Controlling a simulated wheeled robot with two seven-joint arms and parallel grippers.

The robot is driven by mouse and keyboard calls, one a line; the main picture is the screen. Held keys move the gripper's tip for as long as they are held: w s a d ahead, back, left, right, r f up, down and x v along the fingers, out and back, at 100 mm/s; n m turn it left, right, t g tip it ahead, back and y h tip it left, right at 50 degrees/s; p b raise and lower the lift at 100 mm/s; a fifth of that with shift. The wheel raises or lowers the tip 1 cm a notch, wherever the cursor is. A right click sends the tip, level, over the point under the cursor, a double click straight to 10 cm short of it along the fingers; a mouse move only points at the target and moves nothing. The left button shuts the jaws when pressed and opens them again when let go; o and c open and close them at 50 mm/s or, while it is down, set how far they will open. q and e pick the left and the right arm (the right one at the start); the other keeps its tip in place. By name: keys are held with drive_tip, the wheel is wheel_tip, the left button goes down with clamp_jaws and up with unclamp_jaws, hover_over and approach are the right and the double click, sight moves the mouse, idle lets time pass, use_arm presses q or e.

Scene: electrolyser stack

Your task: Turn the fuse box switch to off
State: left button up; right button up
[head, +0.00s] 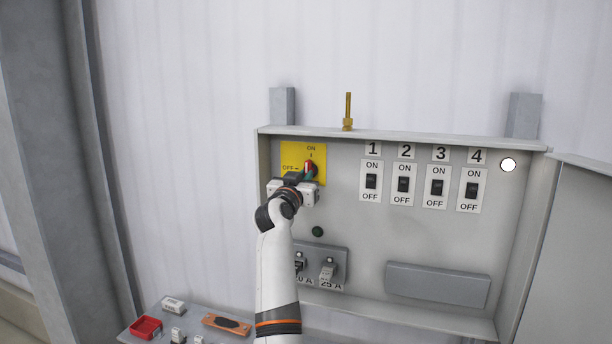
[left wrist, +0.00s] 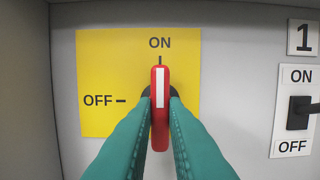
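The fuse box switch (head: 308,167) is a red rotary handle with a white stripe on a yellow plate (head: 290,151) at the upper left inside the open grey box. In the left wrist view the handle (left wrist: 160,108) stands upright, its stripe in line with the ON mark; the OFF mark is to its left. My left gripper (head: 309,173) is at the handle. Its two green fingers (left wrist: 160,112) lie on either side of the handle, close against it with no clear gap. My right gripper is in neither view.
Numbered breaker switches (head: 403,185) 1 to 4 sit right of the yellow plate. Fuses (head: 328,270) and a dark green button (head: 317,231) are below it. The box's door (head: 570,250) stands open at right. A shelf (head: 150,310) at lower left holds a red tray (head: 146,328).

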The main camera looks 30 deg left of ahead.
use_arm(q)
clamp_jaws()
drive_tip(key=n+y+p, duration=0.1)
drive_tip(key=n+p, duration=0.3)
drive_tip(key=n, duration=0.1)
drive_tip(key=shift+d, duration=0.1)
drive_tip(key=shift+f, duration=0.1)
idle(0.3)
